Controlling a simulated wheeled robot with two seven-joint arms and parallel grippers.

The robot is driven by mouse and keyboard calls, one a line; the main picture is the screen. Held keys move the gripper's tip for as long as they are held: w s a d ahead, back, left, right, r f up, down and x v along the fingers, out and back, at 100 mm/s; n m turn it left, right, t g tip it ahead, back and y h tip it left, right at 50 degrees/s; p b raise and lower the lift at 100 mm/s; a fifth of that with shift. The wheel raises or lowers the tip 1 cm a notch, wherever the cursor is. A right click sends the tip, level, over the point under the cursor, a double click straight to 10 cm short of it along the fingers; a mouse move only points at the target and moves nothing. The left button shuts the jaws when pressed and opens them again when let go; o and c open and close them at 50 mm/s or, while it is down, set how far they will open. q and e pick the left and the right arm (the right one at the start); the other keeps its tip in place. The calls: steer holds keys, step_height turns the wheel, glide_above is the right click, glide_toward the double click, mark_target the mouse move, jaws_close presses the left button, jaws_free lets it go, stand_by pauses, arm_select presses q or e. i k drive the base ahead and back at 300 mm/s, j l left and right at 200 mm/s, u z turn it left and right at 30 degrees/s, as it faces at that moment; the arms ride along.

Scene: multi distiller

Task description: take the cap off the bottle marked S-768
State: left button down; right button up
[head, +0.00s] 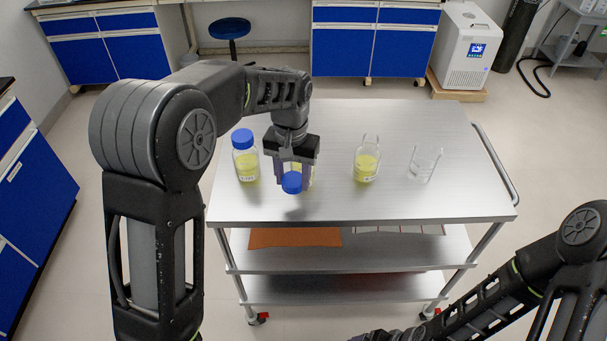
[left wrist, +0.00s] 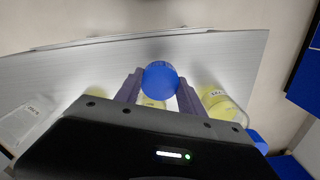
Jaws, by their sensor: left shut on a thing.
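My left gripper (head: 292,180) points down over the cart and is shut on a blue cap (left wrist: 160,80), which sits between its fingertips. In the head view the cap (head: 292,182) appears in front of a bottle with yellow liquid (head: 297,168), mostly hidden behind the fingers. A bit of yellow also shows below the cap in the left wrist view (left wrist: 150,102). I cannot tell whether cap and bottle touch. Another yellow bottle (head: 247,165) with a blue cap stands just left of the gripper. I cannot read S-768 on any label. My right arm shows, but its gripper is cut off.
An open glass vessel with yellow liquid (head: 366,165) and an empty beaker (head: 423,165) stand to the right on the metal cart (head: 400,200). The cart's front strip is clear. Its handle (head: 495,165) is on the right side. Blue cabinets stand behind.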

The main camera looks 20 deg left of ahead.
mark_target(367, 154)
steer(key=z, duration=0.95)
steer(key=j+z, duration=0.3)
steer(key=k+j, duration=0.3)
steer(key=j, duration=0.2)
steer(key=i, duration=0.5)
